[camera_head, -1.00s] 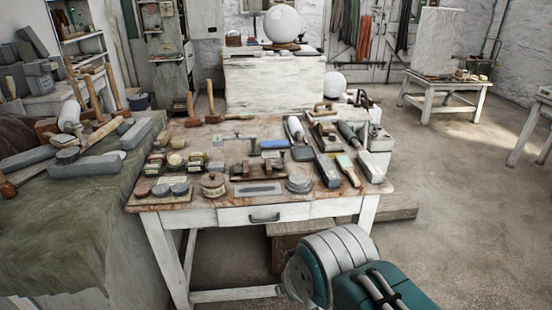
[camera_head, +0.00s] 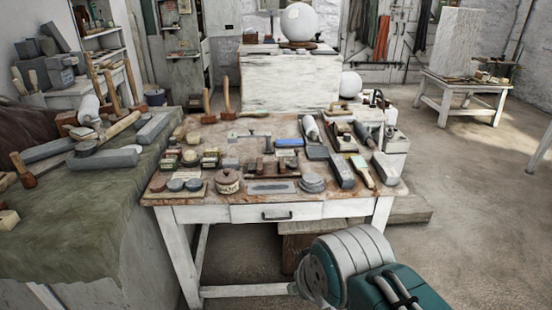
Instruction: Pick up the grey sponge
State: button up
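Several grey things lie on the worktable (camera_head: 225,197), and I cannot tell for sure which is the grey sponge. Small round grey pads (camera_head: 185,185) sit on a little board at the table's front left. A stack of grey discs (camera_head: 312,183) is at the front edge, right of centre. Grey oblong blocks (camera_head: 342,171) lie at the right side. My arm shows at the bottom right, in front of the table and below its top. My gripper is not in view.
A white plinth with a white sphere (camera_head: 299,22) is behind the table. A low white stand (camera_head: 465,90) is at the back right. The floor (camera_head: 465,215) on the right is open.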

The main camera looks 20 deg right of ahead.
aim_at(233, 164)
jog(key=i+j+z, duration=0.15)
jog(key=i+j, duration=0.15)
jog(key=i, duration=0.25)
jog(key=i+j+z, duration=0.2)
jog(key=i+j, duration=0.15)
jog(key=i, duration=0.2)
jog(key=i+j+z, duration=0.15)
jog(key=i+j, duration=0.25)
jog(key=i, duration=0.15)
